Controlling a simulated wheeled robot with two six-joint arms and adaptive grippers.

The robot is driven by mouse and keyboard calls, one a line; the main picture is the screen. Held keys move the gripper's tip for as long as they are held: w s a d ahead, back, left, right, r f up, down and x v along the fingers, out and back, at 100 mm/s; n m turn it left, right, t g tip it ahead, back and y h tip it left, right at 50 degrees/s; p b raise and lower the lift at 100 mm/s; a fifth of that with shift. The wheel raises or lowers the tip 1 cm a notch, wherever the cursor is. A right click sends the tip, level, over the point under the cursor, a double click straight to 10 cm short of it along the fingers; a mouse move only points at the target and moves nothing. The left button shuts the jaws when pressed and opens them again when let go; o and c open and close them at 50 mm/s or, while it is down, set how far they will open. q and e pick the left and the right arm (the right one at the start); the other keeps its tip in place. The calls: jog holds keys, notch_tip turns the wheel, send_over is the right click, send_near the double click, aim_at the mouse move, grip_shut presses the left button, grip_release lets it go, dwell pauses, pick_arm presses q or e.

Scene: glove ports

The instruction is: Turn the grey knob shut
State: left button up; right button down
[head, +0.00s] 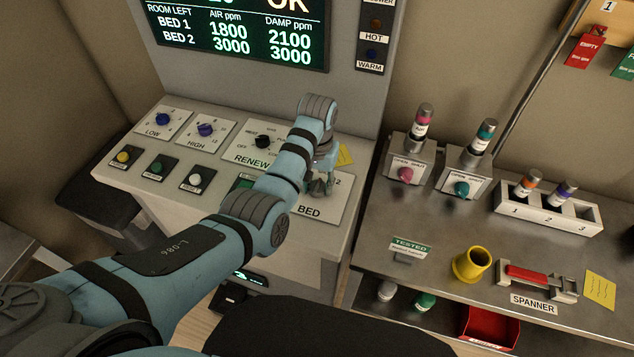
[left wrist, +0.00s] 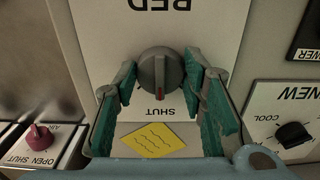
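The grey knob (left wrist: 160,72) sits on the white BED plate (left wrist: 102,22) of the sloped console. In the left wrist view, which shows the plate upside down, its red mark points toward the word SHUT. In the head view the left gripper (head: 320,184) is over the BED plate (head: 335,207) and mostly hides the knob. My right gripper is not in view.
A yellow note (left wrist: 152,140) lies near the knob. The RENEW dial (head: 263,141) and several other knobs and buttons are left of my gripper. The steel bench (head: 400,222) at right holds pink (head: 405,174) and teal (head: 461,188) knobs, a yellow cup (head: 471,264) and a red-handled spanner (head: 535,276).

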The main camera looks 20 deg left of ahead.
aim_at(317, 184)
pick_arm(q)
jog(key=o, duration=0.3)
jog(key=shift+f, duration=0.1)
jog(key=shift+o, duration=0.9)
jog(key=shift+w, duration=0.25)
notch_tip(317, 184, up, 7)
jog(key=shift+r, duration=0.2)
jog(key=shift+a, duration=0.1)
